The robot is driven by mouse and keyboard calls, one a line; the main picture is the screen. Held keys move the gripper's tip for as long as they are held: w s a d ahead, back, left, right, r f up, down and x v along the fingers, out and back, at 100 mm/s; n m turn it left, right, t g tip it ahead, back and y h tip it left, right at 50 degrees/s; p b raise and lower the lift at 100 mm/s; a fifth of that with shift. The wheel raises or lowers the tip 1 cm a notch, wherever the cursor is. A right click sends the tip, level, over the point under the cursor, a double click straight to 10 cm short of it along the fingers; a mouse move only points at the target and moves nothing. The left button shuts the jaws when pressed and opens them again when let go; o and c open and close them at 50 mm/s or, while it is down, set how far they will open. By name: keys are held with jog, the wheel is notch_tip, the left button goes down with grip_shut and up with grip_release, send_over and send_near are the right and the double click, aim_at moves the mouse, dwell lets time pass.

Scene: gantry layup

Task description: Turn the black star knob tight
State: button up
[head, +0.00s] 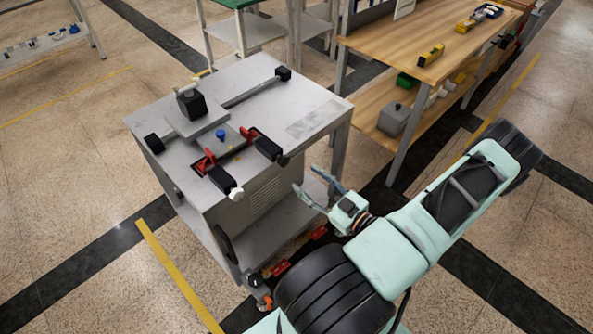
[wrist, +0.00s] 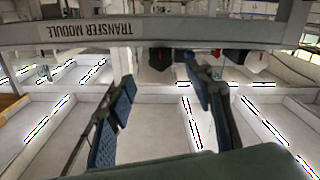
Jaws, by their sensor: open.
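A grey cart (head: 300,105) carries a fixture on its top. Several black knob-like parts sit on it: one at the left edge (head: 154,143), one at the back right corner (head: 283,73), and a black block (head: 191,105) on a raised plate. They are too small to tell which is the star knob. My gripper (head: 306,180) is open and empty, beside the cart's right side and apart from the knobs. In the wrist view its two fingers (wrist: 158,72) are spread, with dark parts (wrist: 160,58) beyond, only partly visible under the cart edge.
Two red clamps (head: 204,163) with black handles and a small blue knob (head: 220,134) are on the cart top. A beam labelled TRANSFER MODULE (wrist: 85,29) crosses the wrist view. A wooden bench (head: 460,45) with tools stands at the right. Floor left of the cart is clear.

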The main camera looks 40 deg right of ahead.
jog(key=shift+s+d, duration=0.2)
jog(key=shift+s, duration=1.35)
